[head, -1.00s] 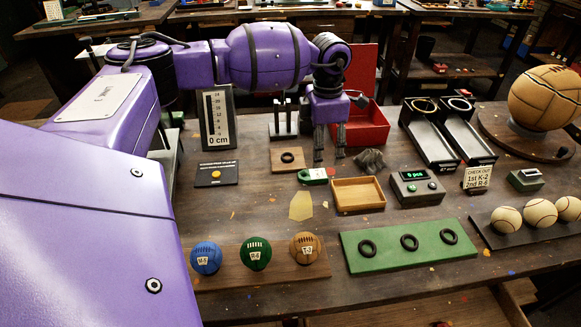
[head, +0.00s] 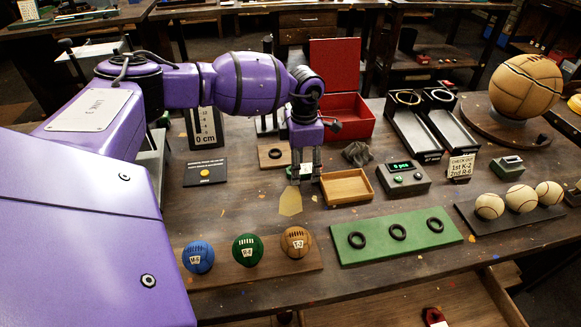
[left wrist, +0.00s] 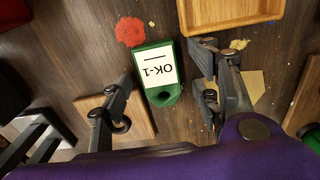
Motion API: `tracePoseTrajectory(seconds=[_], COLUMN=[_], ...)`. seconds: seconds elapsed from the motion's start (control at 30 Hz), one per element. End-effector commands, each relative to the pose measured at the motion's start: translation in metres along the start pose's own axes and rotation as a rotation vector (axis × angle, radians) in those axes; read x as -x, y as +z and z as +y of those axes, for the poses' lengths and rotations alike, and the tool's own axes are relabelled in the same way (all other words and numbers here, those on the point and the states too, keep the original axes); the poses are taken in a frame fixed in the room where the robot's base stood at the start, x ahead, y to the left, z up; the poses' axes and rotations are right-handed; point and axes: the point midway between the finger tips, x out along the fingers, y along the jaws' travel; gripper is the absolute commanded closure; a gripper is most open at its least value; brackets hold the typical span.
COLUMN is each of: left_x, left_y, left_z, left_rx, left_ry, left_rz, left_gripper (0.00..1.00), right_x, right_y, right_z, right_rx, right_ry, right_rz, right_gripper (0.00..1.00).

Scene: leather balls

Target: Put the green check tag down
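The green check tag (left wrist: 167,95) has a white label reading OK-1. In the left wrist view it lies flat on the dark wooden table, between the fingers of my left gripper (left wrist: 163,65). Both fingers stand apart from it, with a gap on each side. In the head view my left gripper (head: 306,180) points straight down, low over the table, and its fingers hide most of the tag (head: 306,171). The left gripper is open and holds nothing. My right gripper is not in view.
A wooden tray (head: 347,199) is close right of the gripper. A small board with a black ring (head: 274,154) is behind left. A red box (head: 345,128) stands behind. The ball stand (head: 300,262) and green ring mat (head: 350,257) are in front.

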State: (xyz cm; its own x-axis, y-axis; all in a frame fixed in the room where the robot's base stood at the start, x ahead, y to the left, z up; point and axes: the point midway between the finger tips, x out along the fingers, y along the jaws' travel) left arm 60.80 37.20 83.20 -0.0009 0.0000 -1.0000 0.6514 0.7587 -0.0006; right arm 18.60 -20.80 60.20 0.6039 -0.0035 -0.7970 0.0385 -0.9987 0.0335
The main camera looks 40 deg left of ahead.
Motion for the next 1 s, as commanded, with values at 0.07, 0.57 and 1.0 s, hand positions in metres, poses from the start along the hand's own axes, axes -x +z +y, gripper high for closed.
tracePoseTrajectory(seconds=[0.07, 0.57, 1.0], left_x=[0.001, 0.002, 0.052], left_y=[0.0, 0.001, -0.007], left_z=[0.0, 0.001, -0.012], left_rx=[0.0, 0.0, -0.003], left_ry=[0.0, 0.001, 0.004], left_rz=[-0.001, -0.002, -0.003], left_gripper=[0.55, 0.87, 0.87], right_x=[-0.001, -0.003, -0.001], right_y=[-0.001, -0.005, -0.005], right_z=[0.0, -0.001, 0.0], right_rx=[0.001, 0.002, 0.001], right_ry=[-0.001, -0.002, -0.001], right_rz=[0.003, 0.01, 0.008], right_gripper=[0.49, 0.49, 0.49])
